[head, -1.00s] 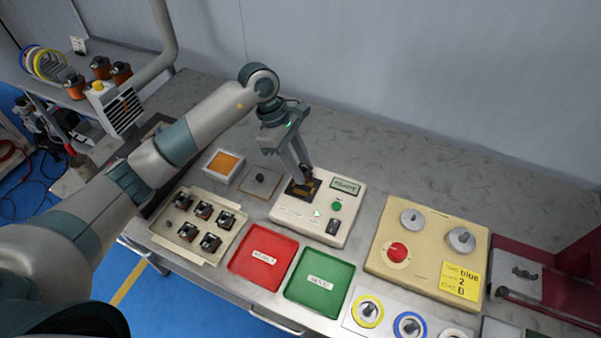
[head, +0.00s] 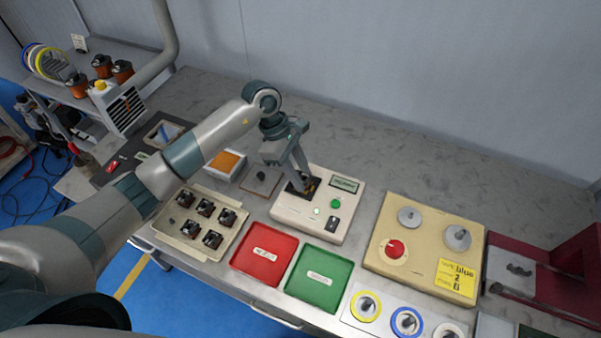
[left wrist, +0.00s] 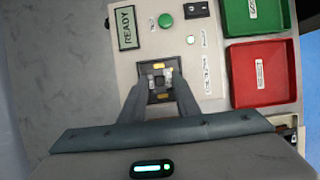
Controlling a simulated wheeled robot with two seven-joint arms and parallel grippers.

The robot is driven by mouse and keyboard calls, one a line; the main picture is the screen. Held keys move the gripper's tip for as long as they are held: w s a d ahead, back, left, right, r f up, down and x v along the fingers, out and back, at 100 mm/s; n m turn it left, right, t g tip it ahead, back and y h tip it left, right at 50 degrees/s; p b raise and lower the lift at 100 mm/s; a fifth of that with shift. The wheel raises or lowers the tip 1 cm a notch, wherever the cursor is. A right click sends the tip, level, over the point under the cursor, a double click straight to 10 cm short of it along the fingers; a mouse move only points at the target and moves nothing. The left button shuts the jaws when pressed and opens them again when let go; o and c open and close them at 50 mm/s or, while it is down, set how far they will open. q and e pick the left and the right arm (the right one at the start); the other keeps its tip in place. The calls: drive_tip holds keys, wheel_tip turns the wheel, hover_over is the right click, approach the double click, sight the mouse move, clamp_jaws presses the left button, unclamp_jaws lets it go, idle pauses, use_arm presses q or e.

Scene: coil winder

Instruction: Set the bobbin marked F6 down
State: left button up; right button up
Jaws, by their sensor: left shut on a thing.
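My left gripper (head: 305,188) points down at the black nest on the cream tester (head: 291,215). It is shut on a small dark bobbin, which shows between the fingertips in the left wrist view (left wrist: 160,77). The bobbin is low in or just over the nest; I cannot tell whether it rests on the bottom. Its mark is not readable. The tester's display (left wrist: 128,28) reads READY, beside a green button (left wrist: 165,20). My right gripper is not in view.
A tray with several bobbins (head: 164,222) stands left of the tester. A red tray (head: 262,265) and a green tray (head: 318,280), both empty, lie in front. A cream winder panel (head: 415,262) stands at the right. The bench behind is clear.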

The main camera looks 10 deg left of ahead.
use_arm(q)
drive_tip(key=shift+f, duration=0.15)
drive_tip(key=o, duration=1)
drive_tip(key=shift+o, duration=0.2)
drive_tip(key=shift+w+r, duration=0.1)
drive_tip(key=shift+r, duration=0.3)
drive_tip(key=shift+w+a+r+b, duration=0.1)
drive_tip(key=shift+a+r+b, duration=0.15)
drive_tip(key=shift+r+b, duration=0.05)
drive_tip(key=s+b+v, duration=0.1)
drive_tip(key=b+v, duration=0.3)
drive_tip(key=v, duration=0.7)
drive_tip(key=shift+w, duration=0.35)
drive_tip(key=shift+f, duration=0.1)
